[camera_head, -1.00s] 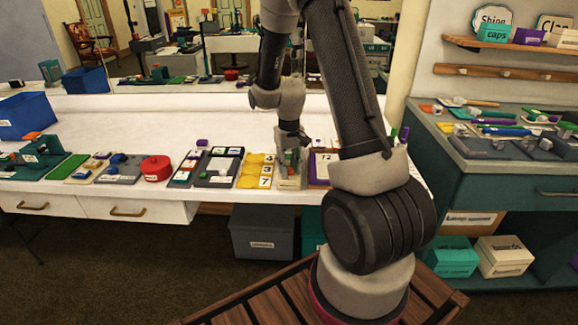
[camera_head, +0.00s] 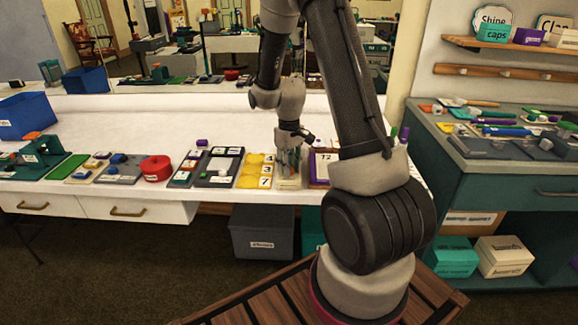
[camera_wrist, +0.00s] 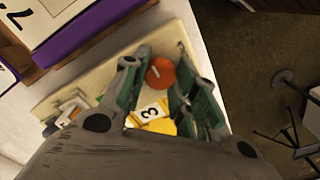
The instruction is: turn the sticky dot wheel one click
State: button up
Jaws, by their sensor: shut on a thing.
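The sticky dot wheel appears as a round orange-red knob with a pale mark (camera_wrist: 160,72) on a cream board. The cream board (camera_head: 289,184) also shows in the head view, between the yellow number pieces and a purple-edged calendar piece. My gripper (camera_wrist: 158,62) points down at the board, with its green-lined fingers on either side of the knob. It is shut on the knob; the exact contact edges are partly hidden. In the head view my gripper (camera_head: 289,164) is low over the board.
A yellow number tray (camera_head: 247,182) stands close on the left, and the calendar piece with 12 (camera_head: 321,172) close on the right. A red round tin (camera_head: 156,168) and a blue bin (camera_head: 27,116) are further left. The white tabletop behind is mostly clear.

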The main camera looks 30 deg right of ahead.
jog(key=o, duration=1.1)
jog(key=shift+c, duration=0.2)
notch_tip(320, 180, up, 12)
jog(key=s+a+r+t, duration=0.1)
jog(key=s+r, duration=0.4)
jog(key=s, duration=0.3)
jog(key=s+a+r+m+t, duration=0.1)
jog(key=s+a+r+t, duration=0.1)
jog(key=s+r, duration=0.3)
jog(key=s+a+r+m+t, duration=0.1)
jog(key=s+r, duration=0.4)
jog(key=s, duration=0.5)
jog(key=shift+s+a, duration=0.3)
jog(key=shift+a, duration=0.25)
